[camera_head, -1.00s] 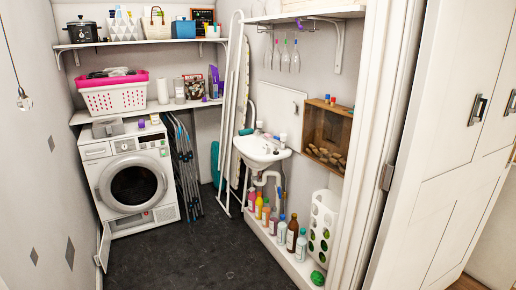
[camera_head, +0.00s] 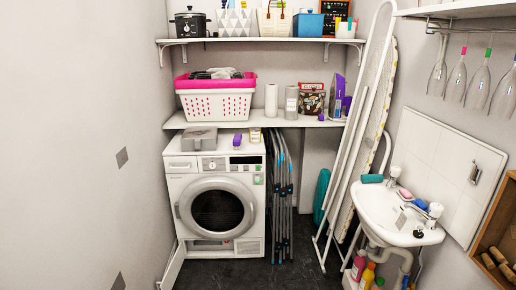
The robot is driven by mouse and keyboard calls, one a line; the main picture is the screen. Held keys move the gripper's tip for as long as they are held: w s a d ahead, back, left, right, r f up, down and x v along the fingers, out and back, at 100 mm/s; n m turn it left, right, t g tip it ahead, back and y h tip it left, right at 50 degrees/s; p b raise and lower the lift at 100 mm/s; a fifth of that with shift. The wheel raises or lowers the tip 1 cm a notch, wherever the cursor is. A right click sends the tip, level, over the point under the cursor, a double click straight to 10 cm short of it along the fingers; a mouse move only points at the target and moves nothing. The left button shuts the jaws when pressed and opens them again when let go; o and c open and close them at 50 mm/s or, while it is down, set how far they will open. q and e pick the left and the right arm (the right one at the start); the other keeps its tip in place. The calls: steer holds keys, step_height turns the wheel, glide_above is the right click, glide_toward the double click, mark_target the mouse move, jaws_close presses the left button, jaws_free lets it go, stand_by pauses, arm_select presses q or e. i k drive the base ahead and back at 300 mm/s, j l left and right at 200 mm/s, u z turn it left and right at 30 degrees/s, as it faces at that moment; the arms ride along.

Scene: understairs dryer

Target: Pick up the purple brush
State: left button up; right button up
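A small purple object (camera_head: 237,141), which looks like the purple brush, stands on top of the white front-loading machine (camera_head: 216,207). It is between a grey box (camera_head: 199,139) and a small pale jar (camera_head: 255,135). It is too small to make out bristles. Another small purple item (camera_head: 321,117) lies at the front edge of the lower shelf, too small to identify. Neither of my grippers is in view.
The lower shelf (camera_head: 222,121) holds a pink-and-white basket (camera_head: 215,98) and a purple-and-white iron (camera_head: 336,97). Folded racks (camera_head: 281,200) stand right of the machine. An ironing board (camera_head: 358,130) leans before the sink (camera_head: 394,217). Some dark floor (camera_head: 300,272) is clear.

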mark_target(237, 143)
steer(key=i+j, duration=0.1)
steer(key=i, duration=1.55)
